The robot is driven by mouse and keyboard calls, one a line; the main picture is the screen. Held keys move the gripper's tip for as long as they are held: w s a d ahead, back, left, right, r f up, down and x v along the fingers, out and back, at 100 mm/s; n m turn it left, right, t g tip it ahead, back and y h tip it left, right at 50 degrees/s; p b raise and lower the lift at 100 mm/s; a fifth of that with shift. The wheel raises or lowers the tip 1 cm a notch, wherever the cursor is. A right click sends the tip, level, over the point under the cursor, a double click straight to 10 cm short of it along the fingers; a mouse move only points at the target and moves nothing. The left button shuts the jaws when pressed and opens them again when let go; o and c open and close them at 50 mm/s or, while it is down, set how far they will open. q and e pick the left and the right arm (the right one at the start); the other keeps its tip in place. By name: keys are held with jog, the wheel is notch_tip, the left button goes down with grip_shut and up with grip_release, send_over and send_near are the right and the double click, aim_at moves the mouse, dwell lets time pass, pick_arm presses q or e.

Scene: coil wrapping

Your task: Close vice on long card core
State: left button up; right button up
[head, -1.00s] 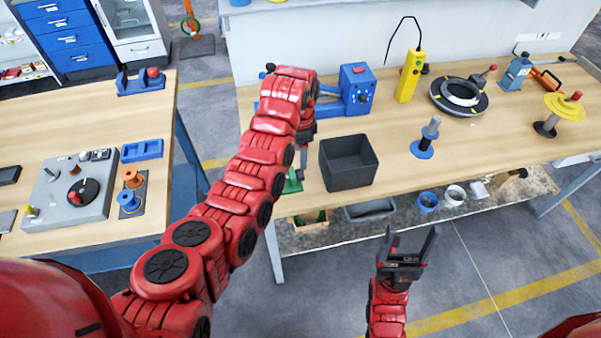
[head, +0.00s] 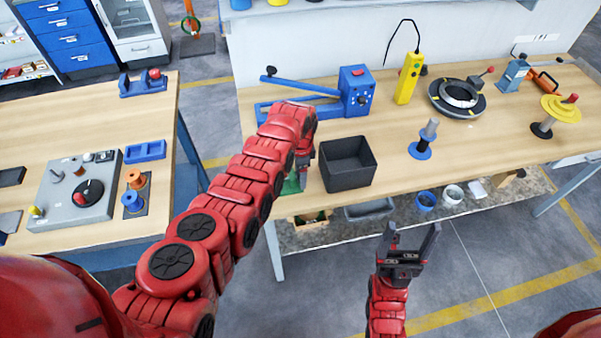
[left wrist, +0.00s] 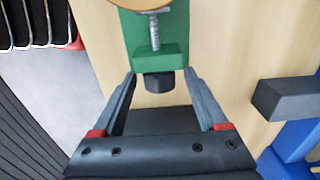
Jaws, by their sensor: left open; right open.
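The green vice (left wrist: 160,58) shows in the left wrist view with a threaded metal screw and a black knob (left wrist: 157,80) at its near end. A tan rounded edge, perhaps the card core (left wrist: 140,3), is cut off at the top of that view. My left gripper (left wrist: 160,72) is open, with its fingertips on either side of the knob; contact cannot be told. In the head view a bit of the green vice (head: 291,185) shows at the bench's front edge, mostly hidden by my left arm. My right gripper (head: 411,235) is open and empty in front of the bench.
A black bin (head: 348,165) stands just right of my left gripper. Behind is a blue lever machine (head: 355,92). A yellow pendant (head: 408,78), a blue-based spindle (head: 422,145) and a black ring (head: 458,97) stand farther right.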

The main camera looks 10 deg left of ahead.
pick_arm(q)
jog(key=shift+c, duration=0.3)
grip_shut()
jog(key=shift+f, duration=0.1)
jog(key=g+b, duration=0.1)
jog(key=b, duration=1)
jog(key=shift+w+f, duration=0.15)
jog(key=shift+b, duration=0.35)
jog(key=shift+r, duration=0.3)
jog(key=shift+o, duration=0.3)
grip_release()
